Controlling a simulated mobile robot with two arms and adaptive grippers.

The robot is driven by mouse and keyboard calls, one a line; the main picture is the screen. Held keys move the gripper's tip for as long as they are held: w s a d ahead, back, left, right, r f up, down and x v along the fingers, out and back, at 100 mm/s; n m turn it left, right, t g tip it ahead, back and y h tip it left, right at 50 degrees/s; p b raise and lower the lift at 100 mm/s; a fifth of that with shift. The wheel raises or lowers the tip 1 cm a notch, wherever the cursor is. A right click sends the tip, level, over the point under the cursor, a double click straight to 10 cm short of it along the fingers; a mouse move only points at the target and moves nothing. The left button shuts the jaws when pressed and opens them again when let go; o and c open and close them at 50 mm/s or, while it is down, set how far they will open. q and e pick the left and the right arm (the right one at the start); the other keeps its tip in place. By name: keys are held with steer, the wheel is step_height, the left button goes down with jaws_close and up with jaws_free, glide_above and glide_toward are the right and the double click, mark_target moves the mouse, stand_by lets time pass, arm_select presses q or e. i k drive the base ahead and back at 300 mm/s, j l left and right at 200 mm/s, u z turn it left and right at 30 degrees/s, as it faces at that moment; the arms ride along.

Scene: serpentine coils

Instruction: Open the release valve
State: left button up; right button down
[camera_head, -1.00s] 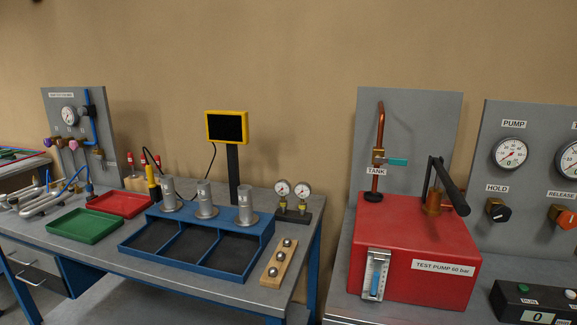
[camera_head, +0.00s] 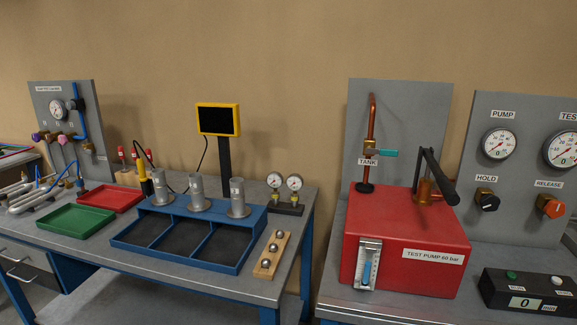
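The release valve (camera_head: 551,207) is an orange knob on a brass fitting, at the right edge of the grey panel (camera_head: 522,130), under a "RELEASE" label. The hold valve (camera_head: 487,201), a black knob, sits to its left under a "HOLD" label. Above them are the pump gauge (camera_head: 499,144) and a second gauge (camera_head: 562,149) cut by the right edge. The red test pump (camera_head: 405,250) with a black lever (camera_head: 437,177) stands left of the panel. Neither of my grippers is in view.
A black box with a display (camera_head: 530,293) lies on the bench below the valves. The tank pipe (camera_head: 371,140) with a teal handle rises behind the pump. A left bench holds a blue tray (camera_head: 187,263), green tray (camera_head: 77,221) and red tray (camera_head: 110,199). A gap separates the benches.

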mark_target(554, 208)
steer(key=z, duration=1.55)
steer(key=i+l, duration=0.1)
